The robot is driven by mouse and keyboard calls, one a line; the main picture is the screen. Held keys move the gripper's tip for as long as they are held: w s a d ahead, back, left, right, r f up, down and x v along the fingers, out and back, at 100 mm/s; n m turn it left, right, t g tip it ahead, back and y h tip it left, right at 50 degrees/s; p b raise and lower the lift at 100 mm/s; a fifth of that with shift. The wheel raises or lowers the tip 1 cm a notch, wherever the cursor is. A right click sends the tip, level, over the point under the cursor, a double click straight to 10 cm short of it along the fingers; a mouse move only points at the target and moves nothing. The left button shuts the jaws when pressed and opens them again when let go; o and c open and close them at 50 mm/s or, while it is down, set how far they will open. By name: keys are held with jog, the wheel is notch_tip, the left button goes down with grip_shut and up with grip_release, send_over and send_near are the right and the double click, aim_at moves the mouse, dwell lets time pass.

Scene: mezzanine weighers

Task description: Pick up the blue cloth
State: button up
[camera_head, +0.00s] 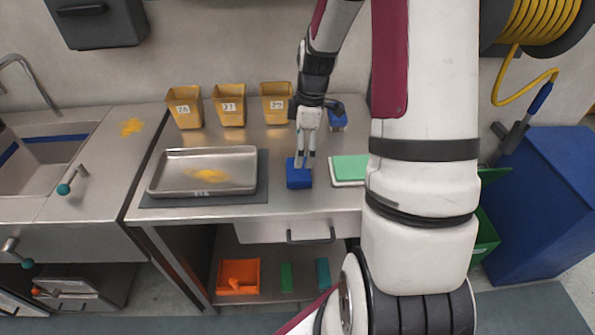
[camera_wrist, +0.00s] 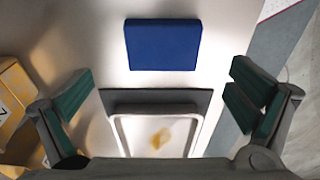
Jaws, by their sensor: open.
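The blue cloth (camera_head: 298,180) is a folded, flat rectangular pad on the steel worktop, between the tray and a green-topped pad. In the wrist view the cloth (camera_wrist: 162,45) lies whole and clear ahead of the fingers, at the top middle. My gripper (camera_head: 306,162) points down at the cloth's far edge in the head view and covers a little of it. In the wrist view my gripper (camera_wrist: 163,82) is open, with wide-spread fingers and nothing between them. I cannot tell the exact height of the fingertips above the cloth.
A steel tray (camera_head: 167,187) with yellow powder sits on a dark mat (camera_head: 262,180) left of the cloth. A green-topped pad (camera_head: 349,169) is close on the right. Yellow numbered bins (camera_head: 229,106) line the back, with a blue object (camera_head: 338,122) behind my gripper.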

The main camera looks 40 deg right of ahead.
aim_at(298, 172)
jog(key=shift+a+f+p, duration=0.2)
jog(key=shift+f, duration=1.4)
jog(key=shift+a+f+p, duration=0.15)
jog(key=shift+f, duration=1.45)
jog(key=c, duration=1)
